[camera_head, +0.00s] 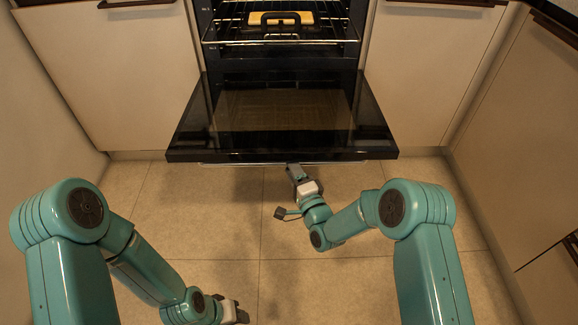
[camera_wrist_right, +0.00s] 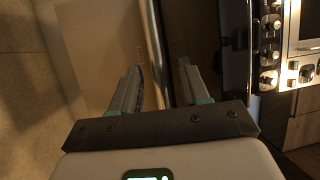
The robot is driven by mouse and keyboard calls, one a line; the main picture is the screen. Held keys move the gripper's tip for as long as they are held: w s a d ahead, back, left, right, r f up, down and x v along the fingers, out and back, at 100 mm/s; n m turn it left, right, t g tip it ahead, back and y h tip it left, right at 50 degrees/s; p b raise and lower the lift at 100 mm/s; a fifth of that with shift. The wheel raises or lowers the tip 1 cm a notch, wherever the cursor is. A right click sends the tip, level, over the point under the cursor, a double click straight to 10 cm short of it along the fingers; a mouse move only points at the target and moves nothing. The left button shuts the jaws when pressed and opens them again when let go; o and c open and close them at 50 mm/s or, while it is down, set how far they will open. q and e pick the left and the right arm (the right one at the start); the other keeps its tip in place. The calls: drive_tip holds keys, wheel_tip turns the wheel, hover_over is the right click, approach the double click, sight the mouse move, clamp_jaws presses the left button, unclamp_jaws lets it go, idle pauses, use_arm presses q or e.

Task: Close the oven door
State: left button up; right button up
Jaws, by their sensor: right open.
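The oven door (camera_head: 282,125) is folded down and open, lying roughly flat with its dark glass facing up. Its handle bar (camera_head: 245,164) shows as a thin light strip along the door's near edge. My right gripper (camera_head: 294,170) is at that edge, right of its middle, with its fingertips close under the handle. In the right wrist view the fingers are apart, with the metallic handle bar (camera_wrist_right: 157,60) running between them; I cannot tell whether they touch it. My left gripper (camera_head: 237,313) is low over the floor, away from the door, its jaw opening unclear.
The oven cavity (camera_head: 285,58) holds a wire rack (camera_head: 225,40) with a yellowish object with a dark handle (camera_head: 280,19) on it. Pale cabinets (camera_head: 105,75) flank the oven and line the right side (camera_head: 530,130). The tiled floor (camera_head: 200,215) before the door is clear.

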drive_tip(key=shift+x, duration=1.3)
clamp_jaws()
